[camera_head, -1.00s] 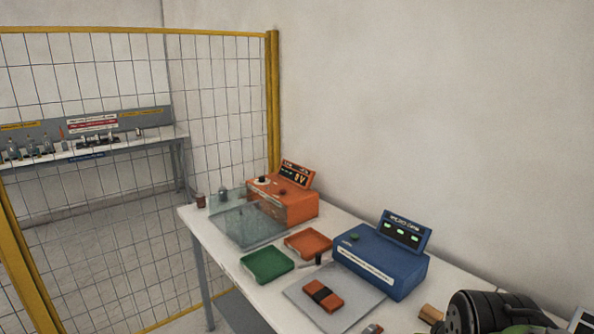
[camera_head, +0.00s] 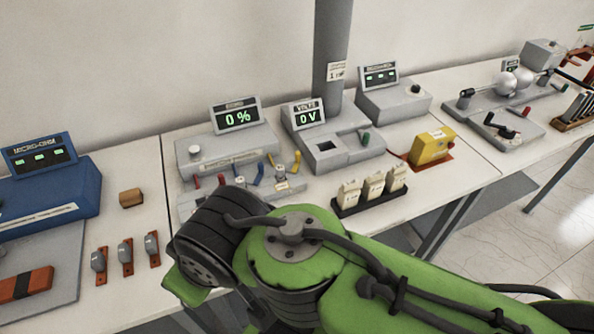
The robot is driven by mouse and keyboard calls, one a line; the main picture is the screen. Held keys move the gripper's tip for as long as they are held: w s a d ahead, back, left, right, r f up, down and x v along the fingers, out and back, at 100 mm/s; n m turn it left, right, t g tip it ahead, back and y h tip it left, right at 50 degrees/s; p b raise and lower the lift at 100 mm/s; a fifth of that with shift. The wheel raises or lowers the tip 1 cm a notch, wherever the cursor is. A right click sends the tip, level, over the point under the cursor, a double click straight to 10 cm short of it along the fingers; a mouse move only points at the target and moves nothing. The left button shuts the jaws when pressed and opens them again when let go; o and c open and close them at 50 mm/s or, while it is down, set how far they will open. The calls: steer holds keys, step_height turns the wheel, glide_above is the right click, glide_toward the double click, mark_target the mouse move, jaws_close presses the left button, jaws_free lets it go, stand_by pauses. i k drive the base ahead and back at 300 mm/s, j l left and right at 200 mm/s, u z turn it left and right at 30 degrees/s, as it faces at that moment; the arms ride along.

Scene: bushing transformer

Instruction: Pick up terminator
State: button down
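I cannot tell for certain which thing is the terminator. Small candidates on the bench are several grey-topped pieces on copper-coloured strips (camera_head: 125,257) at the left, and small red, yellow and blue leads with metal posts (camera_head: 267,173) in front of the grey unit reading 0 %. My green arm crosses the lower middle and right of the view, in front of the bench. My gripper is not in view, so whether it holds anything cannot be seen.
A blue micro-ohm meter (camera_head: 45,187) stands at the left, with a wooden block (camera_head: 131,198) beside it. A grey unit reading 0 V (camera_head: 330,137), a yellow box (camera_head: 431,146) and a black rack of white bottles (camera_head: 372,190) stand further right. A grey column rises behind.

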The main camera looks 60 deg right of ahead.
mark_target(280, 168)
steer(key=z, duration=1.8)
steer(key=l+u, duration=0.15)
steer(key=u, duration=0.3)
steer(key=l+u, duration=0.2)
steer(key=u, duration=0.25)
steer(key=l+u, duration=0.15)
steer(key=u, duration=0.3)
steer(key=l+u, duration=0.2)
steer(key=u, duration=0.25)
steer(key=k+l+u, duration=0.1)
steer(key=u, duration=0.4)
steer(key=k+l+u, duration=0.1)
steer(key=u, duration=0.35)
steer(key=k+l+u, duration=0.1)
steer(key=u, duration=0.35)
steer(key=k+u, duration=0.1)
steer(key=u, duration=0.35)
